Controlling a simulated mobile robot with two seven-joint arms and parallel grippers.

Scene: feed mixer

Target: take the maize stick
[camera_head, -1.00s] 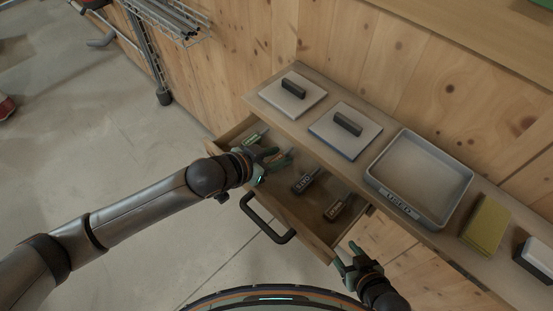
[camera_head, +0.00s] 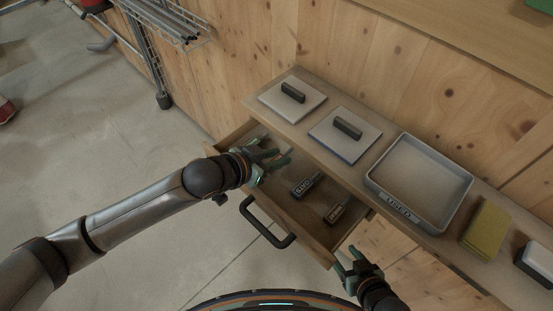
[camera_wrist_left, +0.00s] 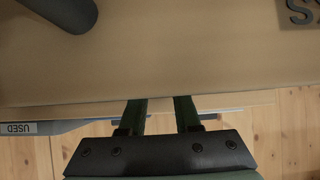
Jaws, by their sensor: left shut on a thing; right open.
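The open drawer (camera_head: 308,222) holds a dark stick labelled OATS (camera_head: 306,184) and another dark stick with a small label (camera_head: 335,212) that I cannot read. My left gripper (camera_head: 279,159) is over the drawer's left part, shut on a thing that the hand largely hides. I take it for the maize stick, as a labelled stick lay right there before; its label does not show now. In the left wrist view the fingers (camera_wrist_left: 161,105) point at a pale surface, and I cannot make out the held thing. My right gripper (camera_head: 357,263) is open and empty, in front of the drawer's right end.
The drawer handle (camera_head: 268,228) sticks out in front. On the shelf above are two lidded bins (camera_head: 292,101) (camera_head: 340,143), a grey tray marked USED (camera_head: 450,205), a yellow sponge (camera_head: 485,229) and a black-and-white block (camera_head: 537,256).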

